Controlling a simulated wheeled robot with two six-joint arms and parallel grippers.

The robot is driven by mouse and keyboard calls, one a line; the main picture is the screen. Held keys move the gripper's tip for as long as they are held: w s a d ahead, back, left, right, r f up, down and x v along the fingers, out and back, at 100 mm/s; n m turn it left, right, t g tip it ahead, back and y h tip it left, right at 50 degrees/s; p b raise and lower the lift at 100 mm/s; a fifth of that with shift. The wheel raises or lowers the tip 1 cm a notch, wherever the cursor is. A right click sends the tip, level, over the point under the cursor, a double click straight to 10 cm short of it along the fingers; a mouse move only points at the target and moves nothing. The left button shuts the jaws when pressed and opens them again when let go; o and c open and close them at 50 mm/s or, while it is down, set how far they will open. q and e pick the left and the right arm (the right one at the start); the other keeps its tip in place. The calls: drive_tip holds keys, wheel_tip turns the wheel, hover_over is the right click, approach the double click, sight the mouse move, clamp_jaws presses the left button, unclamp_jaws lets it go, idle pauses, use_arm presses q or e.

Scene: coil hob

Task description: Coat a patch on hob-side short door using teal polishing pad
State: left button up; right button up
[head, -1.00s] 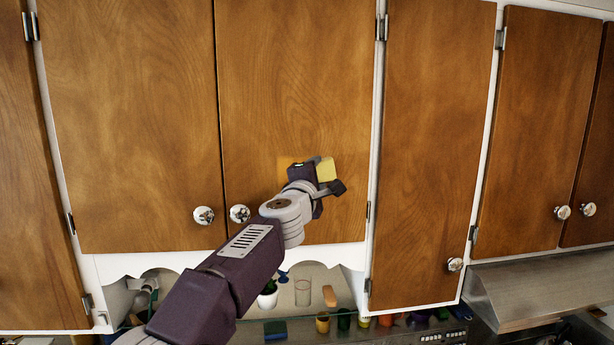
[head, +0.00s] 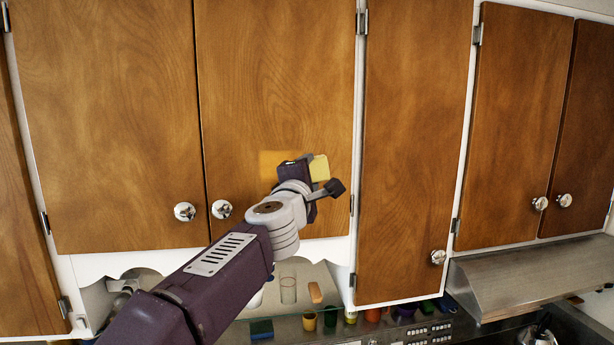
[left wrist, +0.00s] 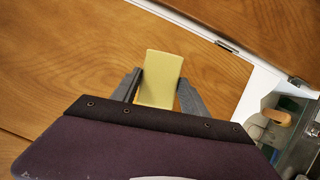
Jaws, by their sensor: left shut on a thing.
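My left gripper (head: 322,178) is shut on a yellow pad (head: 320,168); no teal shows on its visible faces. In the left wrist view the pad (left wrist: 160,78) stands upright between the two grey fingers (left wrist: 158,92). The gripper is in front of the lower right part of a wooden cupboard door (head: 275,80). A lighter orange patch (head: 272,163) shows on that door, just left of the gripper, which hides part of it. I cannot tell whether the pad touches the door. My right gripper is out of view.
Round metal knobs (head: 222,209) stand out from the doors. A taller narrow door (head: 415,130) is to the right, then a metal hood (head: 530,280). Below are a glass (head: 288,290), a blue-green sponge (head: 262,329) and several small cups (head: 330,318).

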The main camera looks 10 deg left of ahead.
sight(316, 171)
use_arm(q)
drive_tip(key=shift+w, duration=0.1)
drive_tip(key=shift+s+d, duration=0.2)
drive_tip(key=shift+s, duration=0.45)
drive_tip(key=shift+s+d, duration=0.15)
drive_tip(key=shift+s, duration=0.8)
drive_tip(key=shift+w, duration=0.25)
drive_tip(key=shift+s, duration=0.1)
